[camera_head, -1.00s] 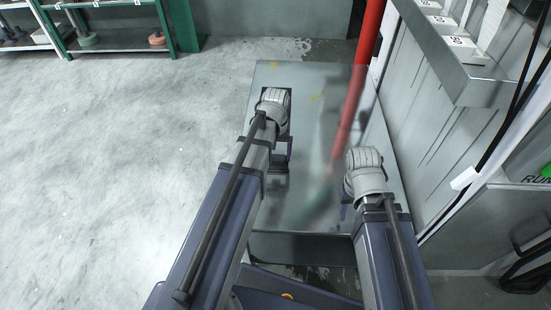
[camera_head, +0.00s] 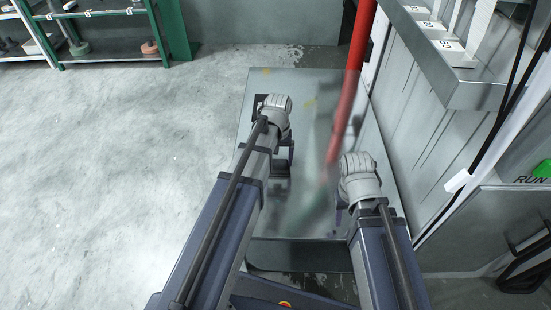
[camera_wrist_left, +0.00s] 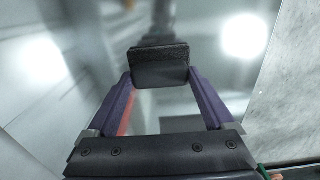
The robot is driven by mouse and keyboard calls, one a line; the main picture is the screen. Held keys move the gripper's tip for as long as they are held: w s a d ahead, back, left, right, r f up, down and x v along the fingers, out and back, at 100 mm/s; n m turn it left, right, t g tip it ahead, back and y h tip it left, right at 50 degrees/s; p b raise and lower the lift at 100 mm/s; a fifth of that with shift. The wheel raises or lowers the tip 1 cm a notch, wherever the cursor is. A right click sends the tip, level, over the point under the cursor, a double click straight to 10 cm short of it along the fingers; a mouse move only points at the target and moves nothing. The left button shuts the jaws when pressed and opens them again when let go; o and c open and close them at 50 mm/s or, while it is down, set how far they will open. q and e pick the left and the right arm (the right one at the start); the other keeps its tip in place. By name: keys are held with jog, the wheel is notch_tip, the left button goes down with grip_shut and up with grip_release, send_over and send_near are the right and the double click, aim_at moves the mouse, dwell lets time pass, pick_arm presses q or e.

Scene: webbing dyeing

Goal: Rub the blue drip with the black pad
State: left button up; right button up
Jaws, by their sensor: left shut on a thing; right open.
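My left gripper (camera_wrist_left: 161,75) is shut on the black pad (camera_wrist_left: 160,68), a dark textured block between its purple fingers in the left wrist view. In the head view the pad (camera_head: 280,169) shows as a dark shape below my left wrist, over the left part of a glossy grey tabletop (camera_head: 262,222). I cannot tell whether it touches the surface. My right gripper (camera_head: 341,204) is open, mostly hidden beneath its wrist, over the right part of the tabletop. I cannot make out the blue drip in either view; my arms cover part of the surface.
A grey metal cabinet with a ledge (camera_head: 470,85) closes off the right. Open concrete floor (camera_head: 120,150) lies left, with green shelving (camera_head: 105,40) beyond.

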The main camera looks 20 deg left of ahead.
pick_arm(q)
jog(key=shift+s+d, duration=0.25)
jog(key=shift+s, duration=0.6)
jog(key=shift+s+d, duration=0.25)
jog(key=shift+s, duration=0.55)
jog(key=shift+s, duration=0.1)
jog(key=shift+s+d+f, duration=0.1)
jog(key=shift+s+d, duration=0.15)
jog(key=shift+s, duration=0.55)
jog(key=shift+s+d, duration=0.2)
jog(key=shift+s, duration=0.6)
pick_arm(e)
jog(key=shift+f, duration=0.15)
pick_arm(q)
jog(key=shift+s+d, duration=0.2)
jog(key=shift+s, duration=0.6)
jog(key=shift+s+d, duration=0.2)
jog(key=shift+s, duration=0.55)
jog(key=shift+w+a, duration=0.25)
jog(key=shift+w, duration=0.65)
jog(key=shift+w+a, duration=0.2)
jog(key=shift+w, duration=0.7)
jog(key=shift+w, duration=0.1)
